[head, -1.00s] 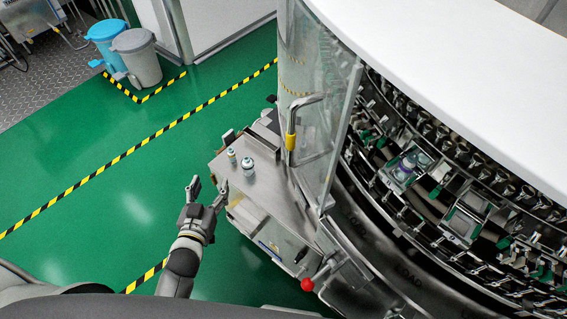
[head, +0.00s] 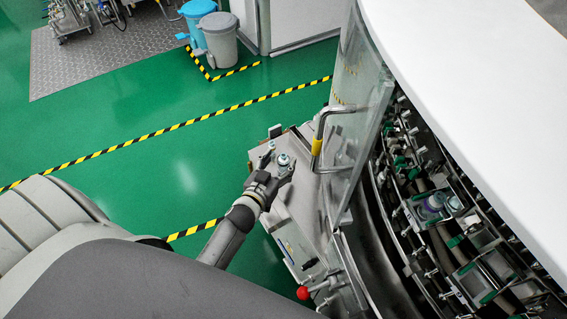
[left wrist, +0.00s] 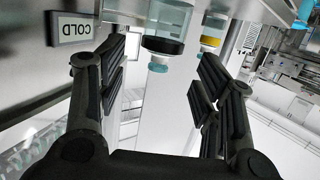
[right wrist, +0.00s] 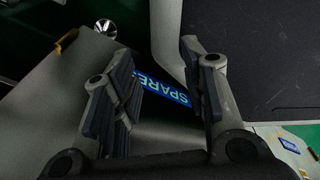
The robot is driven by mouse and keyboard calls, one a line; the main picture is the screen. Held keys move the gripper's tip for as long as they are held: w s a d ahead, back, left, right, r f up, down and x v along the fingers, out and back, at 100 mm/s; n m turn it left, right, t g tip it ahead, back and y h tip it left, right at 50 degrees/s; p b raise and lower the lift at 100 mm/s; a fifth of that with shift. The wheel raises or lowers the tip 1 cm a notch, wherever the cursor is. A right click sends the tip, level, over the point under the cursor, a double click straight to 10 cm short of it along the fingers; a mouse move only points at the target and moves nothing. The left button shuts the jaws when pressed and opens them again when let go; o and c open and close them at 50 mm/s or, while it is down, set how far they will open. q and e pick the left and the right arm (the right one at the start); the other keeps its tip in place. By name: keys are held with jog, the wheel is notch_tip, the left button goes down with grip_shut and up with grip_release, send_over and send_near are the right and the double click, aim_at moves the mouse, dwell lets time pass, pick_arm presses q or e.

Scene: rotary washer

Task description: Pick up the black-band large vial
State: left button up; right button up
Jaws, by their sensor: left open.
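The black-band large vial (left wrist: 165,28) has clear walls, a black band and a teal cap. It shows inverted in the left wrist view, between and beyond my open left fingers (left wrist: 155,88). In the head view the vial (head: 283,160) stands on the steel counter, just ahead of my left gripper (head: 272,177). Whether a finger touches it I cannot tell. A yellow-band vial (left wrist: 212,35) stands beside it, also with a teal cap. My right gripper (right wrist: 163,85) is open and empty in the right wrist view, away from the vials.
The steel counter (head: 300,205) carries the vials. A glass door with a handle (head: 318,145) stands close on the right, beside the rotary washer (head: 430,205). A red knob (head: 303,293) sticks out below. Green floor lies open to the left.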

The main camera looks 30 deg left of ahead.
aim_at(283, 159)
pick_arm(q)
jog(key=shift+w+f, duration=0.25)
jog(key=shift+w, duration=0.6)
jog(key=shift+w+f, duration=0.2)
jog(key=shift+w, duration=0.65)
jog(key=shift+c, duration=0.4)
jog(key=c, duration=1)
